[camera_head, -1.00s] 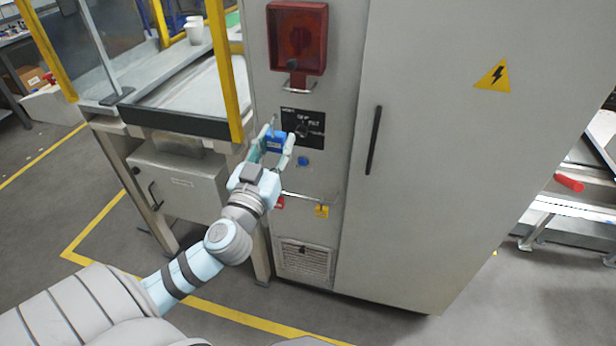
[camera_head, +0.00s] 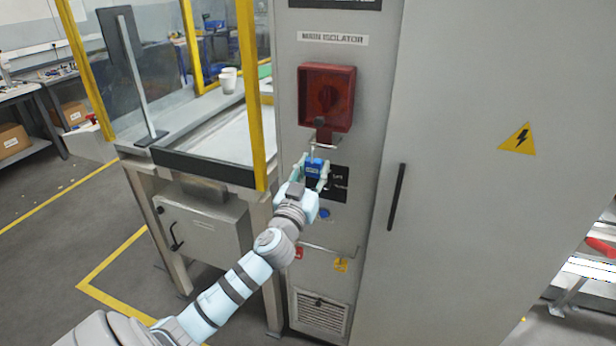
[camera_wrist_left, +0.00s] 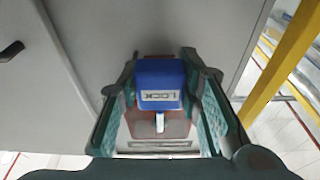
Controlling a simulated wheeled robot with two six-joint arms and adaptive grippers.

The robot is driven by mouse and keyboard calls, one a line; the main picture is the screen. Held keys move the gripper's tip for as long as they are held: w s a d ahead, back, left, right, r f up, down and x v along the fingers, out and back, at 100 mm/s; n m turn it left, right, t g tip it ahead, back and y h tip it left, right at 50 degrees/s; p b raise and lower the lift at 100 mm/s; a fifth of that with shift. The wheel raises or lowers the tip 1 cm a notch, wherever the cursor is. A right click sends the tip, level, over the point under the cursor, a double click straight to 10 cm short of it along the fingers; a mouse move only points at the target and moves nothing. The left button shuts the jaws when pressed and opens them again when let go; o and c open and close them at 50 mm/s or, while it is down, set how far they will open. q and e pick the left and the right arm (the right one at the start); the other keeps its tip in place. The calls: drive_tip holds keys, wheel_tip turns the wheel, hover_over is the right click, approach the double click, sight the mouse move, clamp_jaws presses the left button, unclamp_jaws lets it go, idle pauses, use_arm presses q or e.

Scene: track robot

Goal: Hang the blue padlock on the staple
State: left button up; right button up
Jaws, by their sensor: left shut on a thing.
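The blue padlock (camera_head: 315,167) is held between the fingers of my left gripper (camera_head: 316,172). Its shackle points up, just below the metal staple (camera_head: 324,146) under the red isolator box (camera_head: 327,98). I cannot tell whether shackle and staple touch. In the left wrist view the padlock (camera_wrist_left: 160,84) sits between the green finger pads of the left gripper (camera_wrist_left: 160,100). Its grey shackle (camera_wrist_left: 160,123) shows against the red box, and the staple cannot be made out there. My right gripper is not in view.
The grey cabinet (camera_head: 460,200) has a black handle (camera_head: 396,196) to the right of the gripper. A yellow post (camera_head: 252,100) of the guarded bench stands close on the left. A thin rail (camera_head: 328,249) and blue button (camera_head: 324,213) sit below.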

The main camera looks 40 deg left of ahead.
use_arm(q)
drive_tip(key=x, duration=0.4)
drive_tip(key=f+x, duration=0.1)
drive_tip(key=x, duration=0.1)
drive_tip(key=shift+w+f, duration=0.1)
drive_tip(key=shift+f+b, duration=0.6)
drive_tip(key=shift+b, duration=0.05)
drive_tip(key=shift+f+b, duration=0.25)
drive_tip(key=shift+b, duration=0.1)
drive_tip(key=o, duration=1.2)
drive_tip(key=shift+o, duration=0.2)
